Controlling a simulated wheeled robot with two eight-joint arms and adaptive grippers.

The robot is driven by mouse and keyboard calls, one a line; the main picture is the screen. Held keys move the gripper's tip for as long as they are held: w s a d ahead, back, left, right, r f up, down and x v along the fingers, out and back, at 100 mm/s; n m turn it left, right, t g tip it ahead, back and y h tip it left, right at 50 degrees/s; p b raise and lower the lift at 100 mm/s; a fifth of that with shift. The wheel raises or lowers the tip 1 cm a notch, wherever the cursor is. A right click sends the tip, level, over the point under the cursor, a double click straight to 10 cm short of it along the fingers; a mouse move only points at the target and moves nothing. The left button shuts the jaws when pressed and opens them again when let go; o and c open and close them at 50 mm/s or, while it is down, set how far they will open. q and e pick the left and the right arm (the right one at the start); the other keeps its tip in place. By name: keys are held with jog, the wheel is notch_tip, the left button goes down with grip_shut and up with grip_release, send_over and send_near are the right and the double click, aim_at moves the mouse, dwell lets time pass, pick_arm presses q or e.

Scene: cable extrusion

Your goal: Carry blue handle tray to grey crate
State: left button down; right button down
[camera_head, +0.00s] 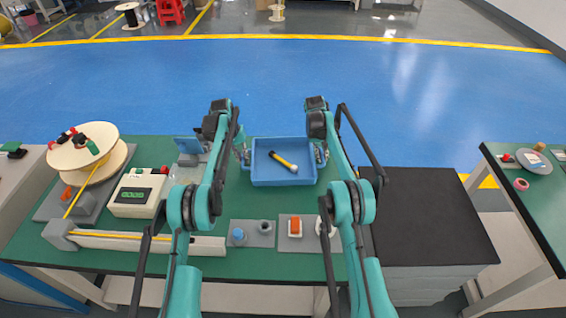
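The blue tray (284,179) is at the back edge of the green table, with a yellow and black tool (284,162) lying in it. My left gripper (243,155) is at the tray's left side and my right gripper (320,154) is at its right side, both where handles would be. The fingers are too small and partly hidden to tell whether they are closed on the handles. A grey cabinet-like box with a flat black top (428,215) stands right of the table; I cannot tell whether it is the grey crate.
A cable spool (108,152), a white device (137,193) and a long grey guide (150,241) occupy the left of the green table (262,207). Small parts sit on grey plates (252,240) at the front. Another green table (538,200) stands far right. The black top is bare.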

dwell(0.3)
